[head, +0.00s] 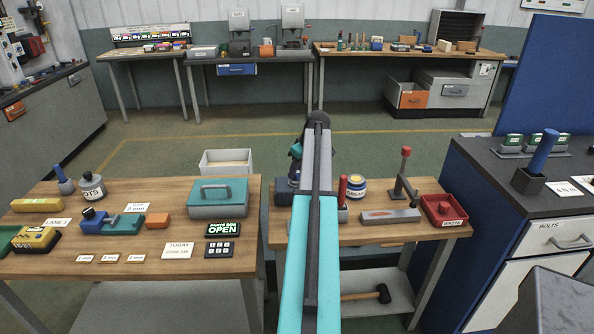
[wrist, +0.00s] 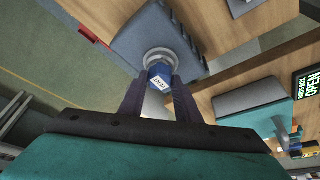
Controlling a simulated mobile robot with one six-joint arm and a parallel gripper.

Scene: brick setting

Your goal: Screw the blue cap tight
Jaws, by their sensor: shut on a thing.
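In the wrist view the blue cap (wrist: 155,71) carries a white label and sits between the two dark fingers of my gripper (wrist: 160,83), which is shut on it. A pale round rim (wrist: 158,53) shows around and behind the cap, over a blue-grey block (wrist: 131,40) on the wooden bench. The cap's thread and how tightly it sits cannot be seen.
On the right bench (head: 330,230) stand a labelled jar (head: 356,187), a red-handled tool (head: 404,172) and a red bin (head: 443,208). A teal toolbox (head: 218,197) lies on the left bench. A white open box (head: 226,163) stands behind the benches.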

